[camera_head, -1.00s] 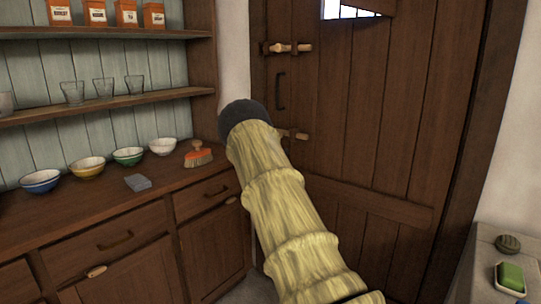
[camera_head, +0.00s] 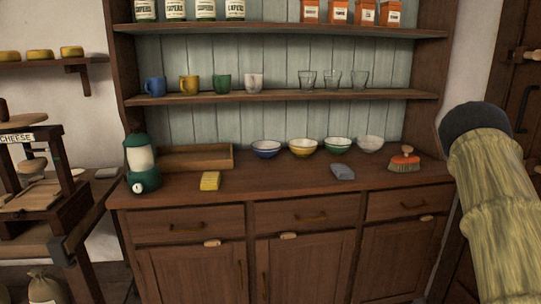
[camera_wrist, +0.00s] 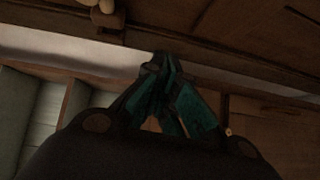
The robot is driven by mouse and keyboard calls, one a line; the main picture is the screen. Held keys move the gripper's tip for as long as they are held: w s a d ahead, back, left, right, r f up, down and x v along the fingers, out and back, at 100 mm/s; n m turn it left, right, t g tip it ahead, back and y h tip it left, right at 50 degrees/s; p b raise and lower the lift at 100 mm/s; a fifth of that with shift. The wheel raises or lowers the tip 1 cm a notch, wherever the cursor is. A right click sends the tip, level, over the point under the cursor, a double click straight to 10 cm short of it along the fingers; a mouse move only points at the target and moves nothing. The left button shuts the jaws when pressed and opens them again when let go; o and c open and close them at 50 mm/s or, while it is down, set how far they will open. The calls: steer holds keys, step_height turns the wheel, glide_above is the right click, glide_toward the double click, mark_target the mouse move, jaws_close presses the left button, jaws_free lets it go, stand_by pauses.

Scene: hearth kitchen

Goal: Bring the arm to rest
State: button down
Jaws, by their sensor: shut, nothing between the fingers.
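My gripper (camera_wrist: 165,72) shows in the wrist view, its dark and teal fingers brought together with nothing between them. Dim brown woodwork lies beyond the fingertips, and pale boards show at the left of that view. In the head view my arm rises at the right edge, straw-coloured with a dark rounded end, in front of the door side of the dresser. The gripper itself is hidden in the head view.
A wooden dresser (camera_head: 290,187) holds bowls (camera_head: 303,148), a brush (camera_head: 404,161), a grey block (camera_head: 342,172), a yellow sponge (camera_head: 210,181), a green lantern (camera_head: 141,165) and a wooden tray (camera_head: 195,158). Mugs and glasses stand on its shelf (camera_head: 280,97). A plank door (camera_head: 522,80) is at right. A cheese stand (camera_head: 30,180) is at left.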

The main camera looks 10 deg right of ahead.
steer(key=a+f+m+g+y, duration=0.1)
steer(key=a+f+m+y, duration=0.15)
steer(key=a+f, duration=1.15)
steer(key=s+a+f+m+g+y, duration=0.1)
steer(key=s+a+f+g+y, duration=0.1)
steer(key=s+a+f, duration=0.6)
steer(key=s+a+f+m+g+y, duration=0.1)
steer(key=s+a+f+y, duration=0.15)
steer(key=a+f, duration=0.8)
steer(key=s+a+f+m+g+y, duration=0.1)
steer(key=s+a+f+g, duration=0.1)
steer(key=s+a+f, duration=0.6)
steer(key=s+a+f+m+g+y, duration=0.1)
steer(key=s+a+f+g+y, duration=0.15)
steer(key=s+a, duration=1.3)
steer(key=s+a+f+m+g+y, duration=0.2)
steer(key=s+a+f+g, duration=0.1)
steer(key=s+a, duration=1.2)
step_height(320, 180, up, 14)
steer(key=w+a+p, duration=0.1)
steer(key=p, duration=1.3)
steer(key=shift+w+r, duration=0.15)
steer(key=shift+r, duration=0.05)
